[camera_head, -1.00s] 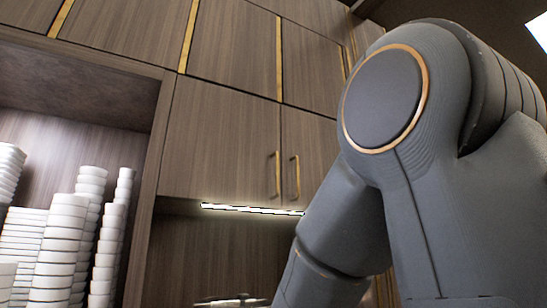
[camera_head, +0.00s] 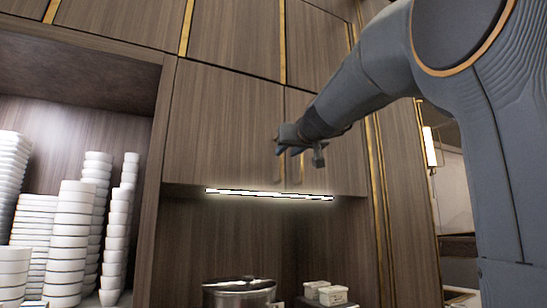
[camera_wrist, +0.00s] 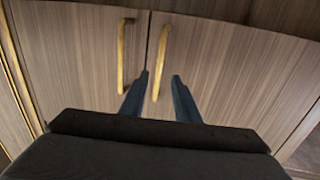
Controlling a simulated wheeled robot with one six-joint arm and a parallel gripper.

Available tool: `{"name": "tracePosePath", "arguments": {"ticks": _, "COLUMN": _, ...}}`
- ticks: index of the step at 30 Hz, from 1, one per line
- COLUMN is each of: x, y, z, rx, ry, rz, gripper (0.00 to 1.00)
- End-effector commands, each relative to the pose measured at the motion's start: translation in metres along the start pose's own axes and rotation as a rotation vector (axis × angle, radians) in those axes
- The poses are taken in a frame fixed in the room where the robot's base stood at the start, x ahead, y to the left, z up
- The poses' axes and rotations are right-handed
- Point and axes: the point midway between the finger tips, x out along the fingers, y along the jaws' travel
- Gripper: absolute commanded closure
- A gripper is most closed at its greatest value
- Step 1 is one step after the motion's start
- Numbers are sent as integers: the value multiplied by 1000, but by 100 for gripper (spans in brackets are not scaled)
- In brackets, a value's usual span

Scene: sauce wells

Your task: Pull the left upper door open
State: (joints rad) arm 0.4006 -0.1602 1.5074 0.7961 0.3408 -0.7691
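The left upper door (camera_head: 222,125) is brown wood and shut. Its gold bar handle (camera_head: 281,172) stands near its lower right edge, partly behind my gripper. The right upper door (camera_head: 340,160) beside it is also shut, with its own gold handle (camera_head: 301,170). My gripper (camera_head: 298,152) is raised in front of the two handles. In the wrist view my gripper (camera_wrist: 160,76) has its fingers apart. One gold handle (camera_wrist: 158,65) appears between them, and the other handle (camera_wrist: 122,55) is left of both. I cannot tell whether the fingers reach around the handle.
An open shelf at left holds several stacks of white bowls (camera_head: 66,240). A lit strip (camera_head: 268,194) runs under the doors. Below are a metal pot (camera_head: 238,296) and small white containers (camera_head: 332,295). More closed panels lie above.

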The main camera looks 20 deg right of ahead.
Motion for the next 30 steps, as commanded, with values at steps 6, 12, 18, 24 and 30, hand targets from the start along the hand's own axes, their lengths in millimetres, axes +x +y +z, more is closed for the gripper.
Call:
{"name": "tracePosePath", "arguments": {"ticks": 6, "x": 13, "y": 2, "z": -14, "rx": -4, "ry": 18, "rz": 2, "gripper": 71}}
{"name": "tracePosePath", "arguments": {"ticks": 12, "x": 45, "y": 2, "z": -14, "rx": -2, "ry": 17, "rz": 3, "gripper": 71}}
{"name": "tracePosePath", "arguments": {"ticks": 18, "x": 67, "y": 2, "z": -14, "rx": -3, "ry": 18, "rz": 3, "gripper": 71}}
{"name": "tracePosePath", "arguments": {"ticks": 24, "x": 74, "y": 2, "z": -13, "rx": -4, "ry": 19, "rz": 4, "gripper": 71}}
{"name": "tracePosePath", "arguments": {"ticks": 30, "x": 74, "y": 2, "z": -13, "rx": -4, "ry": 19, "rz": 4, "gripper": 71}}
